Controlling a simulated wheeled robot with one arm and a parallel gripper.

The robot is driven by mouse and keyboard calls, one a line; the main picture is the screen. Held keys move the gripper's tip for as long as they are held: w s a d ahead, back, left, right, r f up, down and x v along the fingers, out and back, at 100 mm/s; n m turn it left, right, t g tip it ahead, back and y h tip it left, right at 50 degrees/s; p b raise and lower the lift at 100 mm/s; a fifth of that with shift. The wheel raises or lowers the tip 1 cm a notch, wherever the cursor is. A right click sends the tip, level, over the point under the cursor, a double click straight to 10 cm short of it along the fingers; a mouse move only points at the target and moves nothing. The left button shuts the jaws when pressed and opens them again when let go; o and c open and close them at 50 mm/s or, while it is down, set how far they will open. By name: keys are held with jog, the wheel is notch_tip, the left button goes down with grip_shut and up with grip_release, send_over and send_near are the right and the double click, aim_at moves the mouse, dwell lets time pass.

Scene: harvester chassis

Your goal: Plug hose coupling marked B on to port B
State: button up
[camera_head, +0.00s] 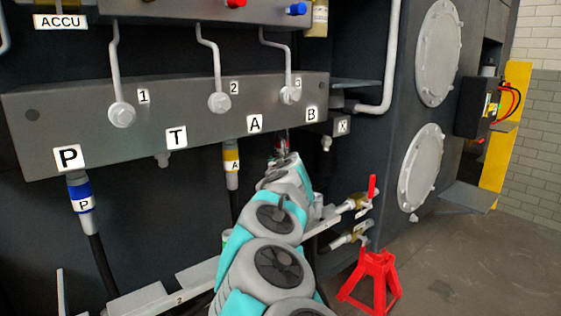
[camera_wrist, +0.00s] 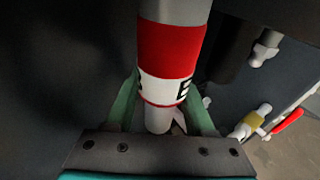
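The coupling marked B (camera_wrist: 172,55), grey with a red band and a white band with partly visible letters, stands between the green fingers of my gripper (camera_wrist: 162,88) in the wrist view. The fingers are closed around its lower part. Its upper end runs out of that view. In the head view a bit of its red band (camera_head: 281,144) shows beyond my arm, just under the manifold block (camera_head: 200,120), near the label B (camera_head: 311,114). Port B itself is hidden, so I cannot tell whether the coupling touches it. My arm hides most of my gripper there.
Hoses P (camera_head: 80,195) and A (camera_head: 231,158) hang plugged under the block. Port T (camera_head: 162,160) has a bare stub, as does X (camera_head: 326,143). Red-handled valves (camera_head: 360,202) and a red jack stand (camera_head: 372,283) are right of my arm. Open floor lies further right.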

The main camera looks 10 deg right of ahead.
jog(key=shift+o, duration=0.9)
jog(key=shift+s, duration=0.15)
